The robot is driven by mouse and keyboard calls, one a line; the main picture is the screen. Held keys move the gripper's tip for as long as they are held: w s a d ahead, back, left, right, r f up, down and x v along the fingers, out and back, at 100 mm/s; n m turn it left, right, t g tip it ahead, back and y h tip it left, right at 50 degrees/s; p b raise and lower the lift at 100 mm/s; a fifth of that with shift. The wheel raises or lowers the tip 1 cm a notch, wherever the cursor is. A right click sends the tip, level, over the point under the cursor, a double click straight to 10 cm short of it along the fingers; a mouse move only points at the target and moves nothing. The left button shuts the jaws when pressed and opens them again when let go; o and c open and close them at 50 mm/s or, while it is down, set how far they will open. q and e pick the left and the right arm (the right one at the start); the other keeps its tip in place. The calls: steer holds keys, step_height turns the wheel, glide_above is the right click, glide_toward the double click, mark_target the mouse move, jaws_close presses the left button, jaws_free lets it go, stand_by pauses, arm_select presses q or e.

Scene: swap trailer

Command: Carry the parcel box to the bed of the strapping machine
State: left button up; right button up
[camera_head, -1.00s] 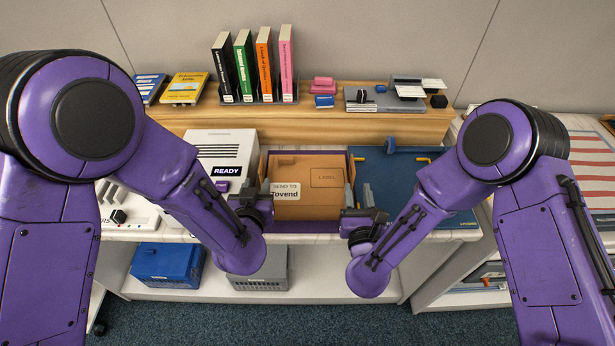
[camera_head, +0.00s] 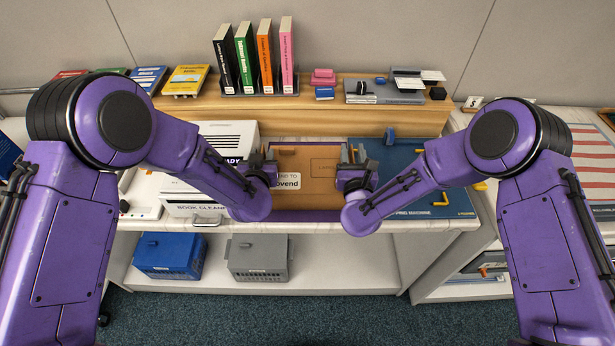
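A wooden shelf (camera_head: 320,120) with books and small items runs behind the counter. A white book cleaner (camera_head: 215,140) stands left of the box, partly behind my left arm. Blue (camera_head: 168,257) and grey (camera_head: 258,258) crates sit on the lower shelf. The strapping bed looks mostly clear.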

arm_select(q)
jaws_close()
arm_select(e)
jaws_close()
arm_select(q)
steer(key=shift+r, duration=0.15)
arm_select(e)
steer(key=shift+r, duration=0.15)
